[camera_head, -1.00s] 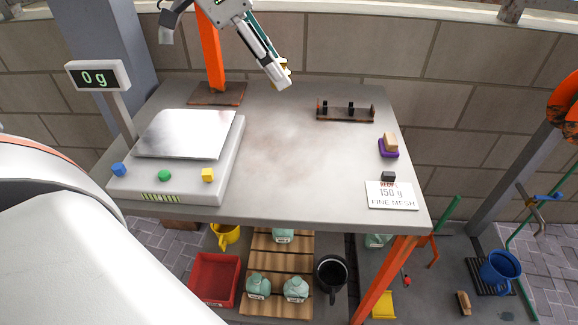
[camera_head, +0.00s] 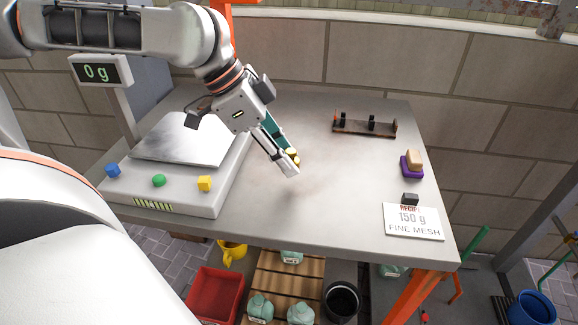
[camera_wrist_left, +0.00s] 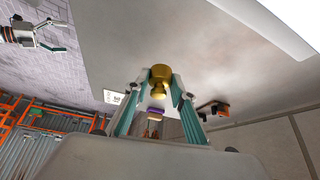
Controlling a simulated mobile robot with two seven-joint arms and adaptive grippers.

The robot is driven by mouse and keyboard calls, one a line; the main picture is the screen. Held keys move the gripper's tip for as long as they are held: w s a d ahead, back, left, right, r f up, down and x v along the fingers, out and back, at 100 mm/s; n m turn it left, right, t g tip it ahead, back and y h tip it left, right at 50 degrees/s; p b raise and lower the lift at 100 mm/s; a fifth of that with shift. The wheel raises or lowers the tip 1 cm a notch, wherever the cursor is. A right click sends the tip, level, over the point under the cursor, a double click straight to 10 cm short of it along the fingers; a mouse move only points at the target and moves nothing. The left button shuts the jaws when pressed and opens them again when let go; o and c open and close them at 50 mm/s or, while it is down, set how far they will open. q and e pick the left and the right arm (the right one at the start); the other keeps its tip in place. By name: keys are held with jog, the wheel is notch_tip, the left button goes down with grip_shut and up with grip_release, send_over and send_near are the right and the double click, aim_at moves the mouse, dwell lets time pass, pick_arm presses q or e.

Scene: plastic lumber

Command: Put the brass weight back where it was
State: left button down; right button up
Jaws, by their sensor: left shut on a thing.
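My left gripper (camera_head: 288,166) is shut on the brass weight (camera_head: 292,157) and holds it above the middle of the table. Its fingers partly cover the weight in the head view. The left wrist view shows the gold weight (camera_wrist_left: 160,78) with its knob between the two teal-padded fingertips. A dark brown rack (camera_head: 364,128) with black uprights stands at the back right of the table, apart from the weight. My right gripper (camera_wrist_left: 51,34) shows only in the left wrist view, small at the upper left, with its fingers apart and empty.
A scale with a bare metal plate (camera_head: 185,139) stands at the left; its display (camera_head: 101,70) reads 0 g. A purple and tan block (camera_head: 412,164), a dark block (camera_head: 410,199) and a "150 g FINE MESH" card (camera_head: 413,222) lie at the right. The table's middle is clear.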

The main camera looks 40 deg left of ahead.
pick_arm(q)
notch_tip(320, 180, down, 3)
jog(key=shift+w+r, duration=0.1)
jog(key=shift+r, duration=0.15)
jog(key=shift+f, duration=0.2)
jog(key=c, duration=1.7)
grip_release()
pick_arm(e)
jog(key=shift+a, duration=0.1)
jog(key=shift+f, duration=0.1)
